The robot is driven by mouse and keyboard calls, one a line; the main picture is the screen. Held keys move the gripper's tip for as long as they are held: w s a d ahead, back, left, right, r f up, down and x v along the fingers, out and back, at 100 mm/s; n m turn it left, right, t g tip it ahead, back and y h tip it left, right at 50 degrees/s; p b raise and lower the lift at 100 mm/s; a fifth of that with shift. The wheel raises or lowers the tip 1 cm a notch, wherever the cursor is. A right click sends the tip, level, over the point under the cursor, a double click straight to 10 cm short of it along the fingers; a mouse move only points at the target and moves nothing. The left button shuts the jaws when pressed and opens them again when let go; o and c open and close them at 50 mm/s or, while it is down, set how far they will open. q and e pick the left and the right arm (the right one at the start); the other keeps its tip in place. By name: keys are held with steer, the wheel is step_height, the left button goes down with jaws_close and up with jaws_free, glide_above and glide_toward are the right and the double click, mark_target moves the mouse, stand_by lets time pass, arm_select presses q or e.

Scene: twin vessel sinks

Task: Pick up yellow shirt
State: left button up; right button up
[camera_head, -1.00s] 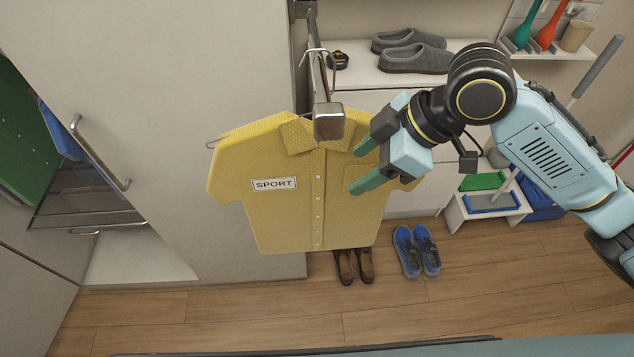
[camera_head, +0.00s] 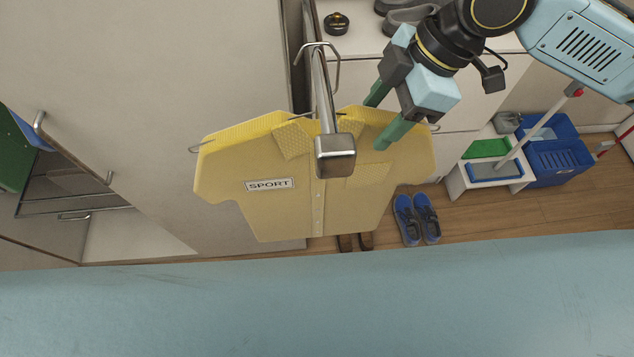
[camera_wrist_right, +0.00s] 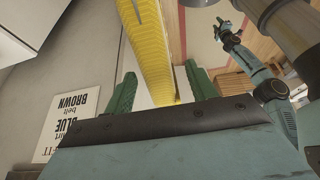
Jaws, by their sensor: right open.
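The yellow shirt (camera_head: 280,205) with a "SPORT" label hangs on a wire hanger (camera_head: 195,147) from a metal rod (camera_head: 335,155) in the head view. My right gripper (camera_head: 380,118) is open at the shirt's right shoulder, fingers pointing down and left. In the right wrist view the yellow cloth (camera_wrist_right: 148,45) runs between the two green fingers (camera_wrist_right: 158,88). I cannot tell whether they touch it. My left gripper is not in the head view; an arm of mine shows at the right of the wrist view.
A tall pale cabinet (camera_head: 200,60) stands at the left. Blue shoes (camera_head: 417,220) and partly hidden brown shoes (camera_head: 355,242) are on the floor. A white stool (camera_head: 490,172) and a blue crate (camera_head: 555,155) stand at the right. A printed sign (camera_wrist_right: 68,125) shows in the wrist view.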

mark_target(361, 136)
steer(key=shift+x, duration=1.15)
steer(key=x, duration=0.2)
steer(key=shift+w+a+f, duration=0.15)
steer(key=shift+a, duration=0.15)
steer(key=shift+a+f, duration=0.15)
steer(key=shift+f, duration=0.3)
steer(key=c, duration=1.1)
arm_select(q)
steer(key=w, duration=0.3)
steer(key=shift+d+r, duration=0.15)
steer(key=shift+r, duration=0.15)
arm_select(e)
jaws_close()
